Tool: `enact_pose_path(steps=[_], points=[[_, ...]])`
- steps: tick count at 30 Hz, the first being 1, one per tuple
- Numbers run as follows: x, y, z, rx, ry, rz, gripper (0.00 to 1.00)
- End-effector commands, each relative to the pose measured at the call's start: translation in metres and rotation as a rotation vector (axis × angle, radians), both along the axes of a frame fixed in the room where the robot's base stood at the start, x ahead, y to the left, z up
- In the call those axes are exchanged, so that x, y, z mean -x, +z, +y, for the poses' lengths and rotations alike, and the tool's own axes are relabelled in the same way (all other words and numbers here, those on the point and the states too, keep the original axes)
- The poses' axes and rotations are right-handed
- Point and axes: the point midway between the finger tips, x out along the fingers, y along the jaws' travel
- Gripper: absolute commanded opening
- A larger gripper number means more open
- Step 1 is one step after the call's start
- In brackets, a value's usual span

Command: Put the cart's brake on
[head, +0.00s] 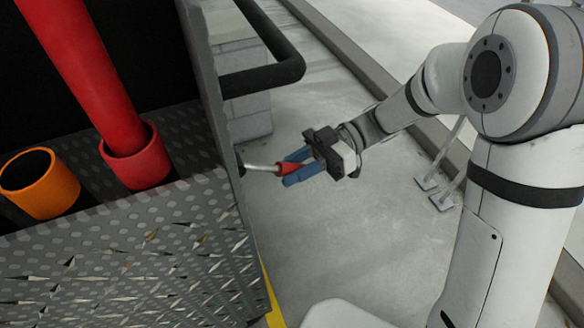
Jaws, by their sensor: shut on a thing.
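The cart (150,226) fills the left side of the head view, with a dark tread-plate side. Its brake lever (261,168) is a light metal rod with a red grip (284,168), sticking out to the right from the cart's side wall. My gripper (293,169) has blue fingers and is shut on the red grip, with a finger on either side of it. The lever points roughly level in the picture. Its pivot is mostly hidden at the cart's edge.
A black handle bar (283,72) juts from the cart above the lever. A red cup (138,168) holding a red pole (86,75) and an orange cup (38,183) sit on the cart. A pale block (248,114) stands behind. Grey floor (340,240) is clear below my gripper.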

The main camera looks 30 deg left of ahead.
Motion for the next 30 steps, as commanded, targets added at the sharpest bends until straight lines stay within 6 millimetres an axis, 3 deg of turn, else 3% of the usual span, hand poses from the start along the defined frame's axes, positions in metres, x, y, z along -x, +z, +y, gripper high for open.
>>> enact_pose_path(steps=[7,8,15,23,30], points=[[0.003,-0.002,0.002,0.006,0.010,0.000,0.00],[0.004,-0.002,0.002,0.007,0.012,0.000,0.27],[0.006,-0.002,0.004,0.004,0.018,-0.001,0.47],[0.005,-0.001,0.004,0.004,0.020,-0.001,0.47],[-0.022,0.004,-0.012,0.004,0.017,0.000,0.47]])
